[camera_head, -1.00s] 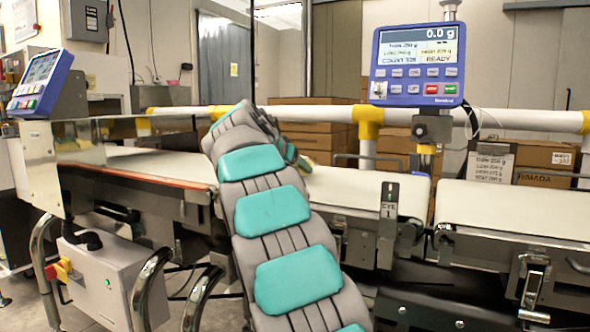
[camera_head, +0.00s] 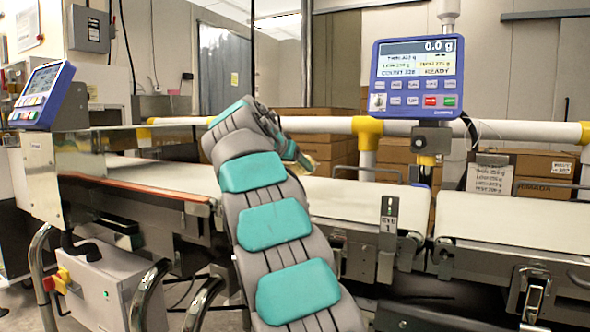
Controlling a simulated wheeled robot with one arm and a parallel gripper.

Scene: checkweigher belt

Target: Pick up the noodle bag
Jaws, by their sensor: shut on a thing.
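My grey and teal arm reaches up and over the conveyor belt, and its wrist bends to the right and away. My gripper (camera_head: 301,157) is small in the head view and partly hidden behind my wrist. It is shut on the noodle bag (camera_head: 309,164), of which only a small yellowish bit shows at the fingertips. The bag's shape and print cannot be made out. It appears just over the far side of the white belt (camera_head: 345,194); the exact gap cannot be told.
A second white belt (camera_head: 510,215) lies to the right past a narrow gap. A blue weight display (camera_head: 417,78) stands on a post behind the belts, reading 0.0 g. A yellow-jointed white rail (camera_head: 500,129) and cardboard boxes (camera_head: 545,165) are behind. A control panel (camera_head: 42,95) is at left.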

